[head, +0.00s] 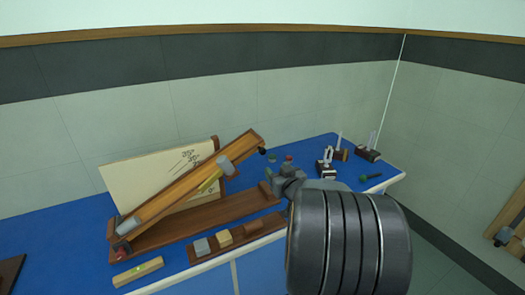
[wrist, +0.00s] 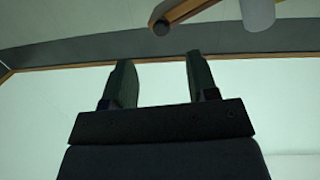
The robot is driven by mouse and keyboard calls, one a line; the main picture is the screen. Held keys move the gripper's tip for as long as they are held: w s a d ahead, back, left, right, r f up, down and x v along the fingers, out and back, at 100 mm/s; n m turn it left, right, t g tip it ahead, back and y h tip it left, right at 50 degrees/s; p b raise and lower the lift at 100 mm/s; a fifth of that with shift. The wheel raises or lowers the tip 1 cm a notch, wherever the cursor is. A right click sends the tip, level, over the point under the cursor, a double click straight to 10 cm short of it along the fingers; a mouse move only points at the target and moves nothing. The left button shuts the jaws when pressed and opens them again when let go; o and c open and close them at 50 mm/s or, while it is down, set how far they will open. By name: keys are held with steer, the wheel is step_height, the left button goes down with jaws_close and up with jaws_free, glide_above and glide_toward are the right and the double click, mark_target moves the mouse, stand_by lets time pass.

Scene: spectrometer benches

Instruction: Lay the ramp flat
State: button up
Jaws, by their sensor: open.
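The ramp (head: 180,190) is a long wooden channel, tilted, with its low end at the left and its raised end at the upper right. It stands above a wooden base (head: 190,225) on the blue bench. A dark knob (head: 262,150) is at the raised end, and a grey cylinder (head: 224,165) is on the ramp's side. My gripper (head: 270,174) is below and right of the raised end, apart from it. In the wrist view its two fingers (wrist: 158,72) are spread with nothing between them. A wooden part with a dark round end (wrist: 160,28), apparently the ramp's, shows beyond the fingertips.
A pale angle board (head: 150,170) stands behind the ramp. A wooden tray (head: 255,236) with several blocks and a yellowish bar (head: 138,270) lie in front. Small instruments (head: 326,165) stand at the bench's right. My arm hides part of the bench front.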

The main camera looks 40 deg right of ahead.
mark_target(264, 153)
steer(key=shift+t+y, duration=0.6)
steer(key=shift+t, duration=0.1)
steer(key=w+d+p, duration=0.1)
steer(key=w, duration=0.3)
steer(key=w+d+p, duration=0.1)
steer(key=w, duration=0.3)
steer(key=w+p, duration=0.1)
steer(key=w, duration=0.3)
steer(key=shift+w+d+r+p, duration=0.15)
steer(key=shift+w+d+p, duration=0.15)
steer(key=shift+d, duration=0.1)
steer(key=shift+c, duration=0.4)
jaws_close()
